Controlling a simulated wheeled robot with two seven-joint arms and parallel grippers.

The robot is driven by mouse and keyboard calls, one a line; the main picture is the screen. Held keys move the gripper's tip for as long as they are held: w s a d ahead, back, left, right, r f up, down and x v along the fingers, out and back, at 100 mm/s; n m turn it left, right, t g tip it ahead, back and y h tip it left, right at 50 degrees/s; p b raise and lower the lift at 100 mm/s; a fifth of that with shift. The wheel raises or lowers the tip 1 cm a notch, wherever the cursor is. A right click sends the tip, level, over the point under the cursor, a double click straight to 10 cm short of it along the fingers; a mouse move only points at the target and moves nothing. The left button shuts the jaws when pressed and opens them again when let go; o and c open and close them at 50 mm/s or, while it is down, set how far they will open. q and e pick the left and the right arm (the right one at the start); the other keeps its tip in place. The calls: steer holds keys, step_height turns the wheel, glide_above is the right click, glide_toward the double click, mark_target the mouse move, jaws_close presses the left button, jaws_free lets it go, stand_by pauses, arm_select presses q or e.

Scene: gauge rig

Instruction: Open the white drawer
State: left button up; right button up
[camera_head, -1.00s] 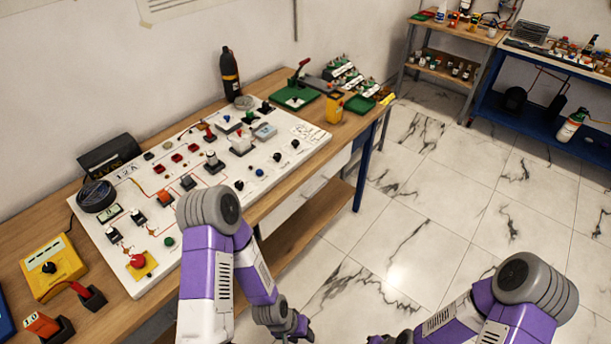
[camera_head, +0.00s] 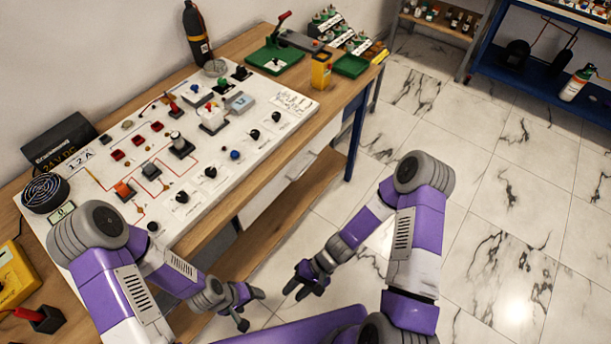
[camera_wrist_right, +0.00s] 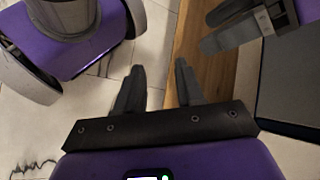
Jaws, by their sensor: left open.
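The white drawer (camera_head: 288,180) is under the right part of the wooden workbench, its front facing the floor area. It looks shut, and its handle is too small to make out clearly. My left gripper (camera_head: 248,306) is open and empty, low in front of the bench and below the drawer. My right gripper (camera_head: 300,285) is open and empty, to the right of the left one and apart from the drawer. In the right wrist view the right gripper's two fingers (camera_wrist_right: 158,75) stand apart with nothing between them, and the left gripper (camera_wrist_right: 212,30) shows at upper right.
The workbench (camera_head: 225,225) carries a white panel (camera_head: 255,150) with switches and knobs. A wooden lower shelf (camera_head: 330,180) and a blue leg (camera_head: 355,135) lie under and beside the drawer. Open marble floor (camera_head: 490,200) spreads to the right.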

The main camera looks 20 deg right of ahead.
steer(key=w+r+m+t+y+b, duration=0.2)
steer(key=w+m+t+y+b, duration=0.35)
steer(key=w+t, duration=0.85)
steer(key=w+d+r+m+t+h+b, duration=0.1)
steer(key=w+d+m+t+h+b, duration=0.2)
steer(key=w+d+m+t+h, duration=0.9)
arm_select(q)
step_height(320, 180, down, 12)
steer(key=b, duration=0.2)
steer(key=shift+f+b, duration=0.25)
steer(key=shift+b, duration=0.15)
arm_select(e)
steer(key=w+d+r+n+g+y, duration=0.1)
steer(key=w+n, duration=0.5)
steer(key=w, duration=0.6)
steer(key=d+g+y, duration=0.1)
steer(key=g+y, duration=0.1)
steer(key=g, duration=0.1)
steer(key=shift+r, duration=0.2)
arm_select(q)
steer(key=shift+w, duration=0.1)
arm_select(e)
jaws_close()
